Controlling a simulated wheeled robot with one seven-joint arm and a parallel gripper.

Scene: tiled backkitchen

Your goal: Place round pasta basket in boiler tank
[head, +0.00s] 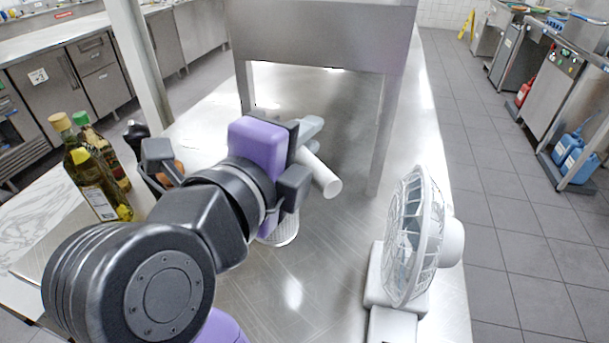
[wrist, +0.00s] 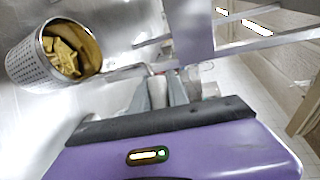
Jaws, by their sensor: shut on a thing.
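The round pasta basket (wrist: 38,68) is a perforated steel cylinder at the upper left of the wrist view, tilted, with yellow pasta inside. In the head view only its lower mesh part (head: 284,234) shows below my gripper (head: 308,140), over the steel counter. My gripper's two grey fingers (wrist: 160,92) are shut on the basket's handle, which runs from the rim towards them. A pale cylindrical end (head: 325,180), seemingly of this handle, sticks out to the right of the fingers. I cannot tell whether the basket touches the counter. I cannot make out the boiler tank.
A white fan (head: 410,240) stands on the counter (head: 300,300) at the right. A steel shelf unit (head: 320,40) with legs rises behind my gripper. Oil bottles (head: 92,178) stand at the left. The counter's front middle is clear. Tiled floor (head: 510,230) lies to the right.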

